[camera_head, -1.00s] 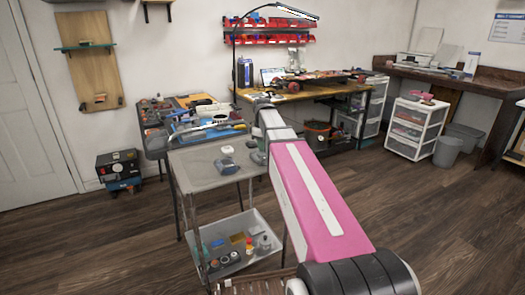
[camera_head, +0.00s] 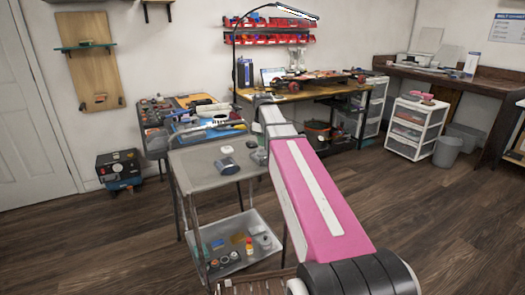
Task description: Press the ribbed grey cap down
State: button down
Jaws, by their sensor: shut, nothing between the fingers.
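I cannot make out a ribbed grey cap for certain; ribs are too fine to see at this distance. On the top of the grey cart (camera_head: 195,175) sit a small pale grey-topped item (camera_head: 226,150) and a darker blue-grey item (camera_head: 227,167) close in front of it. A greenish-grey shape (camera_head: 259,157) shows at the cart top's right edge, partly behind my arm; I cannot tell what it is. My pink and white arm reaches from the lower right over the cart's right side. My gripper cannot be made out beyond the arm's far end.
The cart's lower bin (camera_head: 265,226) holds several small jars and bottles. A cluttered side table (camera_head: 152,147) stands behind the cart. A wooden workbench (camera_head: 350,90) is at the back. A white drawer unit (camera_head: 418,128) stands right.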

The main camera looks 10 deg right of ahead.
aim_at(263, 150)
notch_tip(263, 150, up, 6)
jog(key=shift+f, duration=0.2)
dwell(0.5)
